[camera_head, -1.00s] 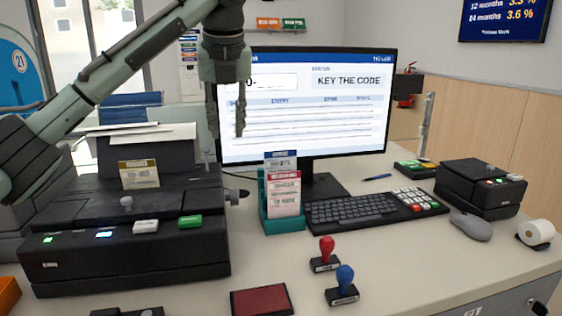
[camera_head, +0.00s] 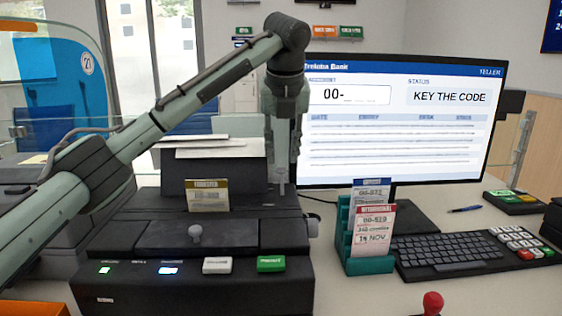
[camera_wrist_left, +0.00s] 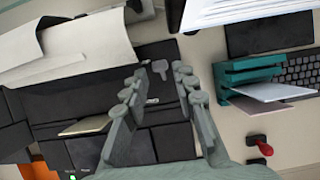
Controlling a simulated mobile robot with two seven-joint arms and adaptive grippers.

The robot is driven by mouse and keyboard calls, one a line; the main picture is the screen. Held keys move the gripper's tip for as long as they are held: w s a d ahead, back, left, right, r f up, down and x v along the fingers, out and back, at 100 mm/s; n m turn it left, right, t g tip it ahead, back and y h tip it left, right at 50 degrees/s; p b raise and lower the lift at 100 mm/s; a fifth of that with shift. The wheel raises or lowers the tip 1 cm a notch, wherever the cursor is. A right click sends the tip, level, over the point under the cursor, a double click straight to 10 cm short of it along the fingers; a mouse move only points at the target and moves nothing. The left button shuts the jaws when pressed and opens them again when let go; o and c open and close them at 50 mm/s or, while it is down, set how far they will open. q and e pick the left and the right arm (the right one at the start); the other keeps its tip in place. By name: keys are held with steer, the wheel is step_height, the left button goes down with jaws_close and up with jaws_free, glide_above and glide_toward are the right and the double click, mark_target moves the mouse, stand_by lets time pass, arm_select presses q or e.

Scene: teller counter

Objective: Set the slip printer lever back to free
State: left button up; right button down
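The black slip printer (camera_head: 190,285) stands at lower left in the head view, its lit buttons facing me. A small grey lever with a flat head (camera_wrist_left: 160,68) stands on the printer's top in the left wrist view. My left gripper (camera_head: 283,172) points down over the printer's right rear. In the wrist view its fingers (camera_wrist_left: 158,82) are apart, with the lever in the gap between them; I cannot tell whether either touches it. In the head view the fingers mostly hide the lever. My right gripper is in neither current view.
A yellow-headed slip (camera_head: 208,196) stands in the printer. A teal slip holder (camera_head: 368,264) stands to its right, before the monitor (camera_head: 415,120). A round knob (camera_head: 313,228) sticks out of the printer's right side.

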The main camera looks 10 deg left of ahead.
mark_target(282, 170)
arm_select(q)
steer(key=shift+x, duration=1.7)
steer(key=shift+c, duration=0.3)
jaws_close()
